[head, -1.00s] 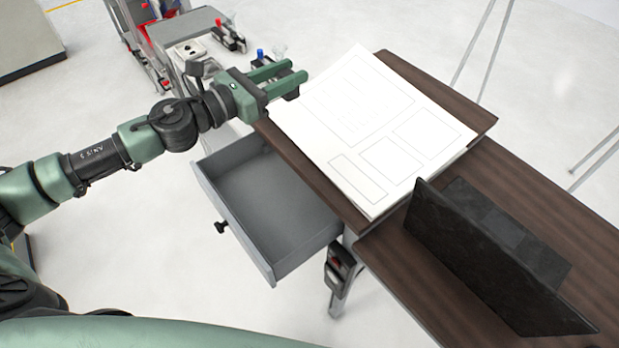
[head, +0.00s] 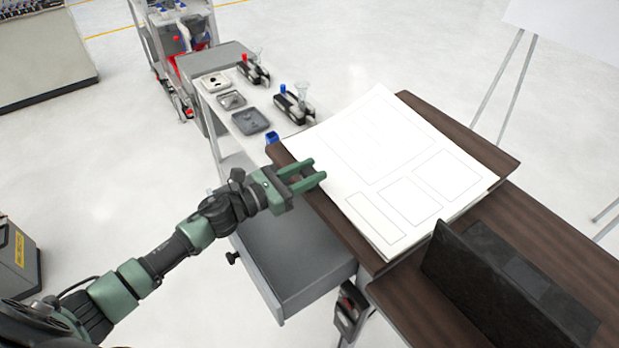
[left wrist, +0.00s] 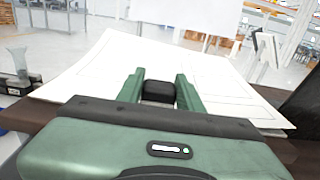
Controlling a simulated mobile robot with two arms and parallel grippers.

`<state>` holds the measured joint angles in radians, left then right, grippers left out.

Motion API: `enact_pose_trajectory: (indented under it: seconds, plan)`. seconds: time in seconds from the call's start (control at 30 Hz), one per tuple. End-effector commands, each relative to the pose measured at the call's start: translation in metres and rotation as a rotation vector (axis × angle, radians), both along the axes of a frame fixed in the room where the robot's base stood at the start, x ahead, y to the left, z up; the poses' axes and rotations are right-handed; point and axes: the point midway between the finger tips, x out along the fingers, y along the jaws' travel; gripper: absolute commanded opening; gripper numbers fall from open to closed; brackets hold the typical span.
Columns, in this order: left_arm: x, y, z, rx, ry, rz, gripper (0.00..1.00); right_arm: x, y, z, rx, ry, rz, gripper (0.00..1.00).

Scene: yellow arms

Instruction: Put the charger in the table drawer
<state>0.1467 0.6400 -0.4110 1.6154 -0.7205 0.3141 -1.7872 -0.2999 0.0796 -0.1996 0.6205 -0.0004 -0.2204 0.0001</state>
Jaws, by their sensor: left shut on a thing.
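My left gripper (head: 316,171) is shut on a small black block, which I take to be the charger (left wrist: 158,90). In the left wrist view the block sits between the two green fingers; in the head view it is hard to make out. The gripper is at the left edge of the table (head: 415,262), by the large white sheets. The table drawer (head: 295,262) is pulled out below and in front of the gripper, and my forearm hides part of it. The visible inside of the drawer is empty. My right gripper is not in view.
Large white sheets (head: 400,170) cover the table's far part. A dark upright panel (head: 490,290) stands at the near right. A side bench (head: 232,120) with trays and small instruments lies behind. A black device (head: 348,312) hangs beside the drawer. Open floor lies left.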

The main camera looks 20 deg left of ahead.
Motion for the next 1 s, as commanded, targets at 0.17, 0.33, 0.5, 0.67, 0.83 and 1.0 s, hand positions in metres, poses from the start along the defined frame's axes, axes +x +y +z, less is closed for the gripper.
enact_pose_trajectory:
  seconds: [0.17, 0.33, 0.5, 0.67, 0.83, 1.0]
  plan:
    - [0.001, 0.0, -0.021, -0.003, 0.001, 0.001, 0.0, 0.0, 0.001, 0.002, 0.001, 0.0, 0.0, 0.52]
    - [0.0, 0.0, -0.022, -0.001, -0.002, 0.0, 0.0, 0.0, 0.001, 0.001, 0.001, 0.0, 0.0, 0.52]
    - [0.0, 0.0, -0.025, -0.001, -0.001, 0.0, 0.0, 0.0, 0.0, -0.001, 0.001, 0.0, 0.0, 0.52]
    - [0.0, 0.0, -0.025, -0.001, -0.001, 0.0, 0.58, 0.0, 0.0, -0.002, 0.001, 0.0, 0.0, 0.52]
    - [0.0, 0.0, -0.025, -0.001, -0.001, 0.0, 0.58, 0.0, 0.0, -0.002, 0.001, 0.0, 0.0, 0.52]
    - [0.0, 0.0, -0.023, -0.001, -0.001, 0.0, 0.58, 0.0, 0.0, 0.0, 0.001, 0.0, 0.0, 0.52]
